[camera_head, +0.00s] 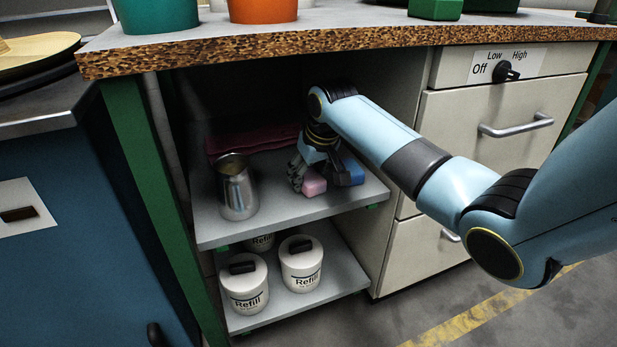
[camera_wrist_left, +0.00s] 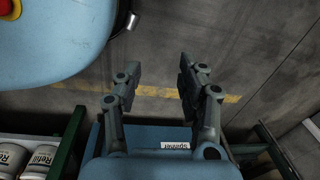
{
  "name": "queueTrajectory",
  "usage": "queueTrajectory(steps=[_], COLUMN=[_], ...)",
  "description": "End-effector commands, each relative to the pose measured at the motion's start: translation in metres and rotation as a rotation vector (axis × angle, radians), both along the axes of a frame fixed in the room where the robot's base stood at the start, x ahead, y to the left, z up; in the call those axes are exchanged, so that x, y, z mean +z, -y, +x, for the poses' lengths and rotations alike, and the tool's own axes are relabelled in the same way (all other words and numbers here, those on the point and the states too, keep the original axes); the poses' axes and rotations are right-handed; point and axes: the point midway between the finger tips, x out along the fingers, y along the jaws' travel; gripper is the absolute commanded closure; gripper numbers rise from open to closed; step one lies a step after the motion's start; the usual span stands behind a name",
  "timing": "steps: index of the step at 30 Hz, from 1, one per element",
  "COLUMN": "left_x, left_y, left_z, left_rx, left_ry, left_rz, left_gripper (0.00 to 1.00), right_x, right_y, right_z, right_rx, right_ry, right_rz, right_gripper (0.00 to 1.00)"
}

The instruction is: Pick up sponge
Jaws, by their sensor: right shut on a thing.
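A pink sponge (camera_head: 314,187) is on the upper shelf inside the open cabinet, at its front right. My right gripper (camera_head: 319,180) reaches down into the cabinet and is shut on the pink sponge, with a finger on either side of it. A blue block, perhaps another sponge (camera_head: 354,170), is just right of the right finger and partly hidden by it. I cannot tell whether the pink sponge is clear of the shelf. My left gripper (camera_wrist_left: 160,82) is open and empty in the left wrist view, with floor beyond its fingers.
A metal pitcher (camera_head: 238,191) stands on the upper shelf (camera_head: 215,228) at left, before a dark red cloth (camera_head: 262,138). White Refill tubs (camera_head: 301,262) fill the lower shelf. The countertop edge (camera_head: 330,42) overhangs the opening; drawers (camera_head: 510,120) flank it at right.

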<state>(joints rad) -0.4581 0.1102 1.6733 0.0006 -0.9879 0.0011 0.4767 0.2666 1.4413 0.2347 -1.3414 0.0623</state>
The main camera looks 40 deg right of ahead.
Motion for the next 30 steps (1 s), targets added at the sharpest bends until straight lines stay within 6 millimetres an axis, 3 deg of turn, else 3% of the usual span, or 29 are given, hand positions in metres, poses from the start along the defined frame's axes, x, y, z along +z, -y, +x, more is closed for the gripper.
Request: queueTrajectory(steps=[3,8,14,19,24,30], left_x=[0.001,-0.018,-0.048,-0.071,-0.079,-0.066], left_y=[0.000,-0.006,-0.017,-0.027,-0.034,-0.027], left_z=[0.000,-0.015,-0.048,-0.090,-0.133,-0.139], left_rx=[0.001,0.004,0.010,0.017,0.025,0.029], left_ry=[0.005,-0.009,-0.018,-0.029,-0.036,-0.028], left_rz=[0.000,0.004,0.009,0.015,0.019,0.009], left_gripper=[0.60,0.60,0.60,0.60,0.60,0.60], right_x=[0.004,0.016,0.043,0.040,0.040,0.039], right_y=[0.000,0.000,0.000,-0.003,-0.008,-0.013], right_z=[0.000,0.001,-0.001,-0.043,-0.086,-0.141], right_rx=[0.000,0.000,0.000,0.001,0.001,0.001], right_ry=[0.001,0.002,0.004,0.000,-0.001,0.000], right_rz=[0.000,0.000,0.000,-0.003,-0.002,-0.001], right_gripper=[0.64,0.64,0.64,0.64,0.64,0.64])
